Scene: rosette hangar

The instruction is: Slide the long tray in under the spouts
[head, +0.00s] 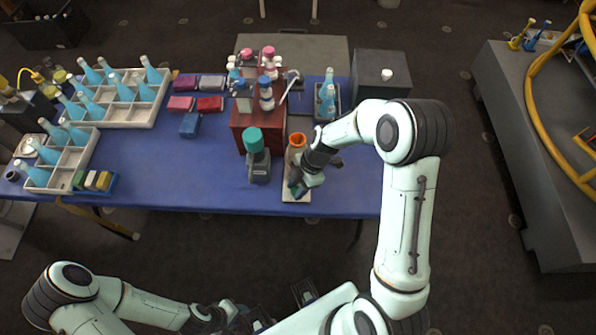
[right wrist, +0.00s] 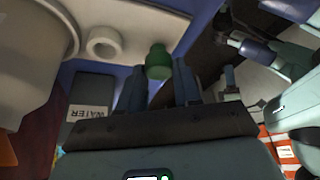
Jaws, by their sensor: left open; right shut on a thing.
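The long pale tray (head: 291,196) lies on the blue table along the right side of a red-brown box (head: 243,137), its near end close to the table's front edge. A pale container with an orange rim (head: 298,141) stands at the tray. My right gripper (head: 298,186) is at the near end. In the right wrist view its fingers are shut on a green knob (right wrist: 158,62) by the pale tray (right wrist: 125,22). Bottles and pink-topped containers (head: 268,52) crowd the box top; I cannot make out the spouts. My left gripper (head: 228,313) is open, low in front of the table.
A grey canister with a teal cap (head: 257,160) stands just left of the tray; its WATER label shows in the right wrist view (right wrist: 90,112). A black box (head: 380,75) stands at the back right. Bottle crates (head: 140,115) fill the left; the table's front middle is clear.

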